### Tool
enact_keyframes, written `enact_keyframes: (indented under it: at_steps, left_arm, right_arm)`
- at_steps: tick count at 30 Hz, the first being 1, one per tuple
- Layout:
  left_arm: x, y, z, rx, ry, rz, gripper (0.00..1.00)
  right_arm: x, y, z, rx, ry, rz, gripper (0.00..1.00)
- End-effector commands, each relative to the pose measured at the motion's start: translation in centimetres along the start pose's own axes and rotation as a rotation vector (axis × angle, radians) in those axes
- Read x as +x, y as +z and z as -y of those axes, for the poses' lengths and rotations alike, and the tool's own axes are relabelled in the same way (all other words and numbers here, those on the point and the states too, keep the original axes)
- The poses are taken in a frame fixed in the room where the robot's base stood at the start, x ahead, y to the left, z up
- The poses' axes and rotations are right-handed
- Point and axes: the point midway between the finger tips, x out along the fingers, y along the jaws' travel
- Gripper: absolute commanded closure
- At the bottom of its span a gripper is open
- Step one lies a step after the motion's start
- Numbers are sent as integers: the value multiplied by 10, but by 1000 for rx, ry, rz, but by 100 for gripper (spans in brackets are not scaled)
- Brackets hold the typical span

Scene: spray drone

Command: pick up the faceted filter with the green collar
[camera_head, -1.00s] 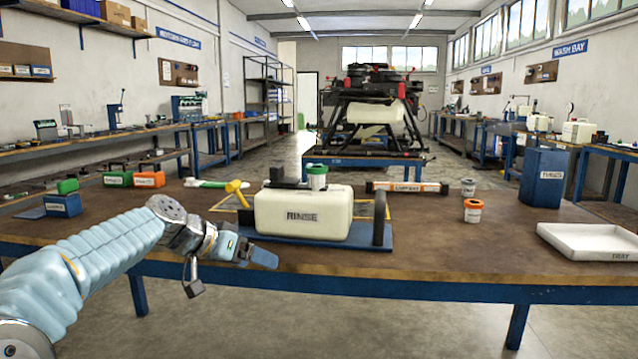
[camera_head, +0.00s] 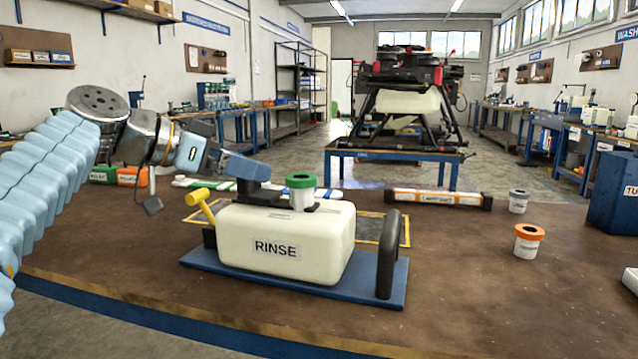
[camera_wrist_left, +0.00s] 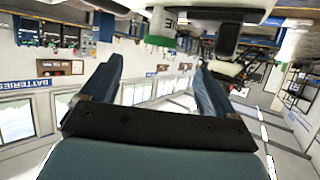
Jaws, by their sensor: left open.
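The filter with the green collar (camera_head: 301,192) has a pale body and stands upright in the top of the white RINSE tank (camera_head: 320,238). My right gripper is not in view.
A yellow-handled part (camera_head: 200,200) is at left. An orange-collared filter (camera_head: 528,240) and a grey-collared one (camera_head: 518,202) stand right.

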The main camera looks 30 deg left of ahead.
Motion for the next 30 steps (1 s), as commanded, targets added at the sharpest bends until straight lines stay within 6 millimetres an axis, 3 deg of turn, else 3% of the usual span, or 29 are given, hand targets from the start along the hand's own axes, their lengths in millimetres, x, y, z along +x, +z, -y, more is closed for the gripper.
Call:
enact_keyframes:
  at_steps: [4,12,30]
  left_arm:
    - [12,-1,-2,6,4,-1,12]
    - [68,-2,-1,5,3,-1,12]
    - [135,-4,-1,6,1,-2,12]
  right_arm:
    - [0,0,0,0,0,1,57]
    - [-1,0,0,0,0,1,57]
    - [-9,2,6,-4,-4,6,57]
